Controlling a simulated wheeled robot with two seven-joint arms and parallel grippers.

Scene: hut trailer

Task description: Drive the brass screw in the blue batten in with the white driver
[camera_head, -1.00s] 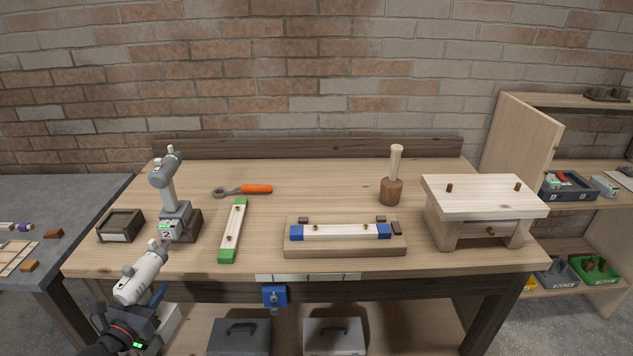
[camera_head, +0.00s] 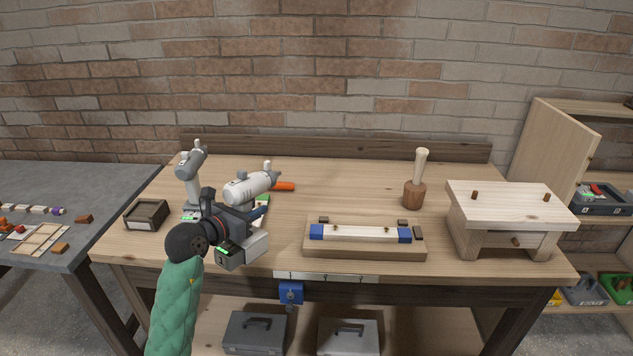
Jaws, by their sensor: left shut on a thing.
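My left gripper (camera_head: 252,216) is shut on the white driver (camera_head: 248,187). The driver is held above the front left of the bench, its body tilted slightly and its nose hidden or too small to tell. It blocks most of the green-ended batten (camera_head: 262,207). The blue-ended batten (camera_head: 360,233) lies in a wooden holder (camera_head: 364,252) to the right of the driver, well apart from it. Two small screw heads show on the batten, a left one (camera_head: 335,227) and a right one (camera_head: 387,229); how far they stand up is too small to tell. My right gripper is not in view.
A grey driver (camera_head: 192,170) stands behind my left gripper, beside a small dark box (camera_head: 147,214). An orange-handled tool (camera_head: 284,186) lies behind the white driver. The bench's back middle is clear.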

